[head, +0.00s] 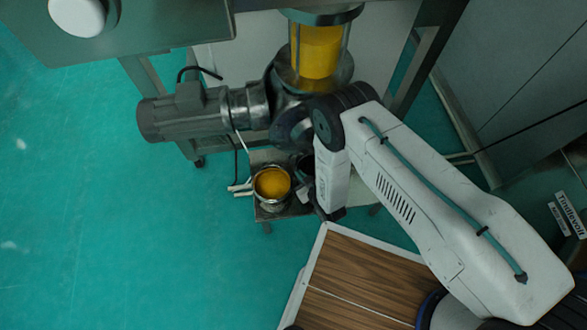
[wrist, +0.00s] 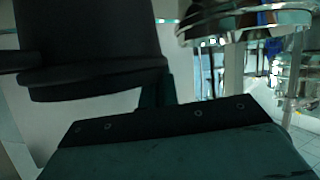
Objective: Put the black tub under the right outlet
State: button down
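A dark rounded shape (head: 304,166), probably the black tub, shows beside the small metal stand (head: 268,213), right of a metal pot of yellow material (head: 272,184). My arm hides most of it. My gripper (head: 328,212) points down beside it, and its fingers are hard to make out. In the wrist view, a large black shape with a rim-like lower edge (wrist: 95,78) fills the upper left. I cannot tell whether it is held. The sieve machine (head: 318,52) stands above; its right outlet is hidden behind my arm.
A grey motor (head: 178,115) juts out left of the machine. Metal frame legs (head: 145,75) stand around it. A wooden-topped surface (head: 360,275) lies in front. The teal floor on the left is clear. In the wrist view, a shiny metal rim (wrist: 245,25) is at upper right.

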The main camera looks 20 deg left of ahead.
jog(key=w+a, duration=0.1)
jog(key=a, duration=0.1)
jog(key=w+a, duration=0.1)
jog(key=shift+w+a, duration=0.35)
jog(key=shift+w, duration=0.05)
jog(key=shift+w+a+f, duration=0.1)
jog(key=shift+a+f, duration=0.05)
jog(key=shift+f, duration=0.7)
jog(key=shift+w+a+f, duration=0.1)
jog(key=shift+a+f, duration=0.05)
jog(key=shift+f, duration=0.85)
jog(key=c, duration=1.7)
grip_release()
jog(key=shift+s, duration=0.1)
jog(key=v, duration=1.2)
jog(key=shift+r, duration=0.2)
